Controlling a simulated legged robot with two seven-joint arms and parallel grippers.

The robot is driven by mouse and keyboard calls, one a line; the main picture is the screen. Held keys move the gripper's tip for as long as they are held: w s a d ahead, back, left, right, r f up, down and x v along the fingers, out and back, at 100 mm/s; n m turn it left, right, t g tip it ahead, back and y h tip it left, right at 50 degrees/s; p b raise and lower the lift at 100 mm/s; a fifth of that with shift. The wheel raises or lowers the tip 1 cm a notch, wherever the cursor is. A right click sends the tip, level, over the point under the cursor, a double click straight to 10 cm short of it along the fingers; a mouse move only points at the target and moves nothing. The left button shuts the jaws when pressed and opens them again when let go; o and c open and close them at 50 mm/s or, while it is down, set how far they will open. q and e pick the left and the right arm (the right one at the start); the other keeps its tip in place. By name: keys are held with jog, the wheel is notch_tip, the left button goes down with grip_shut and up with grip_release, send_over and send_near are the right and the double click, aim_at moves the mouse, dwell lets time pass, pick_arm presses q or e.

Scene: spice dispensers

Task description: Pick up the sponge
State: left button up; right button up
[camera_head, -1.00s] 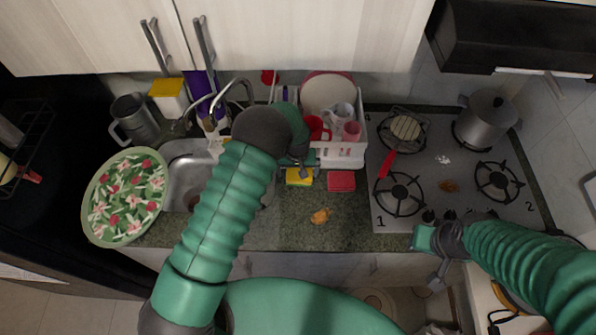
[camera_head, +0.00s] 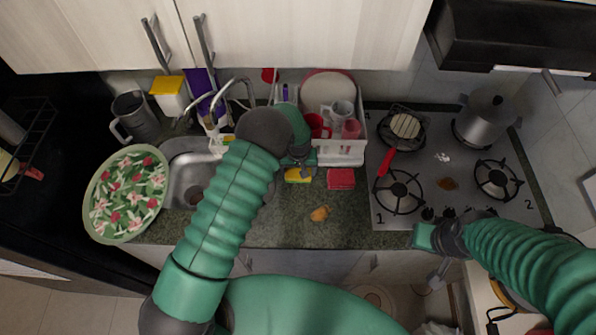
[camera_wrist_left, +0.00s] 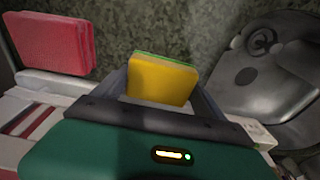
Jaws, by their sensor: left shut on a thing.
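The yellow sponge with a green layer (camera_head: 298,176) is at the back of the counter, just in front of the dish rack. In the left wrist view the sponge (camera_wrist_left: 161,80) stands between the two fingers of my left gripper (camera_wrist_left: 162,92), which is shut on it. In the head view my left gripper (camera_head: 301,166) is over the sponge and hides part of it. I cannot tell whether the sponge is clear of the counter. My right gripper (camera_head: 437,275) is far from it, in front of the stove; its fingers are too small to judge.
A red sponge (camera_head: 340,179) lies just right of the yellow one; it also shows in the left wrist view (camera_wrist_left: 52,43). The white dish rack (camera_head: 342,154) is behind. The sink (camera_head: 184,184) is left, the stove (camera_head: 410,211) right. A small orange-brown thing (camera_head: 320,213) lies in front.

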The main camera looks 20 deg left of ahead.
pick_arm(q)
jog(key=shift+w+d+r+b, duration=0.1)
jog(key=shift+d+r+b, duration=0.1)
jog(key=shift+r+b, duration=0.25)
jog(key=shift+d+r+b, duration=0.2)
jog(key=shift+r+b, duration=0.4)
jog(key=shift+r, duration=0.65)
jog(key=s+d+b, duration=0.1)
jog(key=s+d, duration=0.1)
jog(key=s, duration=0.3)
jog(key=s+d+r+b, duration=0.1)
jog(key=s, duration=0.4)
jog(key=s+d+b, duration=0.1)
jog(key=s+d, duration=0.1)
jog(key=s, duration=0.2)
jog(key=shift+s+d+r+b, duration=0.3)
jog(key=shift+s+b, duration=0.05)
jog(key=shift+s, duration=0.05)
jog(key=shift+s+d, duration=0.1)
